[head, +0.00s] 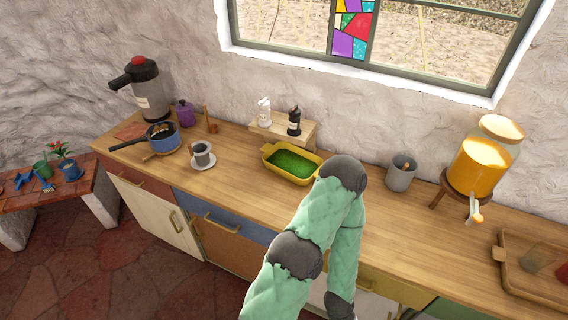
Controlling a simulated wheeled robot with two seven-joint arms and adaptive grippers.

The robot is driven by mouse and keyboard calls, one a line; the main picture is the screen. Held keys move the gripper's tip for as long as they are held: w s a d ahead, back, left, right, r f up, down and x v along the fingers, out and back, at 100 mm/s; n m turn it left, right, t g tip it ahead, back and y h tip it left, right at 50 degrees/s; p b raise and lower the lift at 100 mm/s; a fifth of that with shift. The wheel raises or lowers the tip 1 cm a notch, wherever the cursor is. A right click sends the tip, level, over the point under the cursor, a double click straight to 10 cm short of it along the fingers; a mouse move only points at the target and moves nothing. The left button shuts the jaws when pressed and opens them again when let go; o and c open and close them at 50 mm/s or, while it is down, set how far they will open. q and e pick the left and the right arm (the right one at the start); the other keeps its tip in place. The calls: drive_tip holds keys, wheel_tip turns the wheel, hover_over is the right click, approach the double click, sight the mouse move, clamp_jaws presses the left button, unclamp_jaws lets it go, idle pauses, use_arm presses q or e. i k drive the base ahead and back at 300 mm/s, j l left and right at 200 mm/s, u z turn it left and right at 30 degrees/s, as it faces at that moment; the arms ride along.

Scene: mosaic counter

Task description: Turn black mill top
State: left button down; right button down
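The black mill (294,122) stands upright on a small wooden riser (283,137) at the back of the counter, against the wall. A white mill (264,112) stands upright to its left on the same riser. Nothing touches the black mill, and its top is in clear view. One of my arms, in a green sleeve with grey joints, rises from the bottom middle and bends over the counter's front edge. It is apart from the mill. I cannot see either gripper.
A yellow dish (269,151) with green contents sits in front of the riser. A grey cup (401,174) and an orange dispenser (478,165) stand to the right. A blue pot (162,137), a cup on a saucer (203,163) and a large flask (150,88) stand left.

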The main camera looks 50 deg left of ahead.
sight(293, 112)
drive_tip(key=u, duration=1.75)
drive_tip(key=j, duration=0.1)
drive_tip(key=i+z, duration=0.05)
